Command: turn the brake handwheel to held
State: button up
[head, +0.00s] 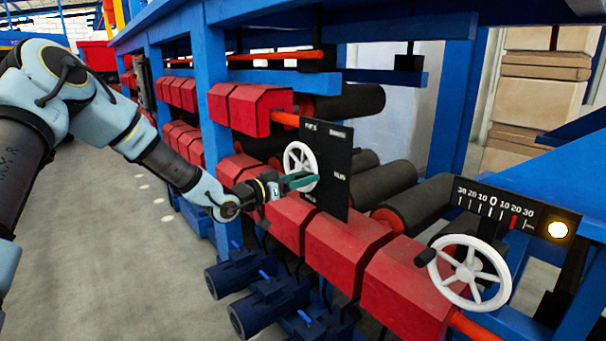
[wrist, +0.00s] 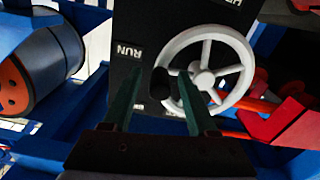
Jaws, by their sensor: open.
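The brake handwheel (head: 287,157) is a small white spoked wheel on a black upright panel (head: 338,160) in the middle of the head view. In the wrist view the wheel (wrist: 207,38) fills the upper right, and its dark round knob (wrist: 160,84) is at the left of the rim. My gripper (head: 305,182) is at the wheel's lower part. In the wrist view its two green fingers (wrist: 158,76) are open, one on each side of the knob. I cannot tell whether they touch it.
A larger white handwheel (head: 466,272) with a dark knob stands at the right, below a scale plate (head: 510,210) with a lit yellow lamp (head: 558,230). Red blocks (head: 345,245), dark rollers (head: 385,180) and blue motors (head: 262,305) crowd around. Clear floor (head: 110,230) lies at the left.

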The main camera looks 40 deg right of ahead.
jog(key=shift+d, duration=0.1)
jog(key=shift+c, duration=0.3)
grip_shut()
dwell(1.1)
